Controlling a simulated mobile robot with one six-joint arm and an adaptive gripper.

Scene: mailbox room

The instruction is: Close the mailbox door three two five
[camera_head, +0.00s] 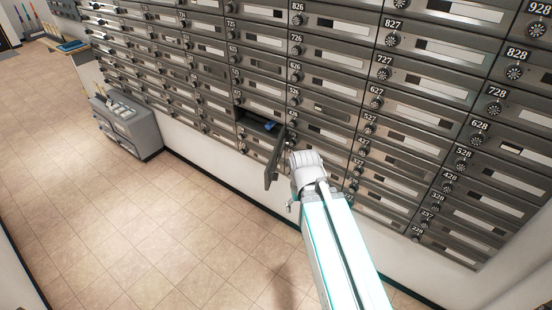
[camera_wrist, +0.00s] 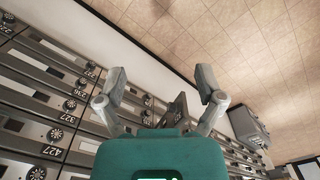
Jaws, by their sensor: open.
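One mailbox door (camera_head: 272,165) stands open, swung out from the wall of dark grey boxes. Its compartment (camera_head: 257,124) is open, with a small blue thing (camera_head: 270,126) inside. I cannot read the number on this door; it is in the column below the label 725. My arm's end hides part of the area right of the door. In the wrist view, my gripper (camera_wrist: 162,80) is open and empty, with its two fingers spread wide. The open door (camera_wrist: 178,108) shows beyond the gripper, between the fingers and apart from them.
Rows of shut mailboxes (camera_head: 425,80) with round dials fill the wall. A grey machine (camera_head: 125,125) stands on the floor against the wall at the left, and also shows in the wrist view (camera_wrist: 246,125). The tiled floor (camera_head: 150,220) in front is clear.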

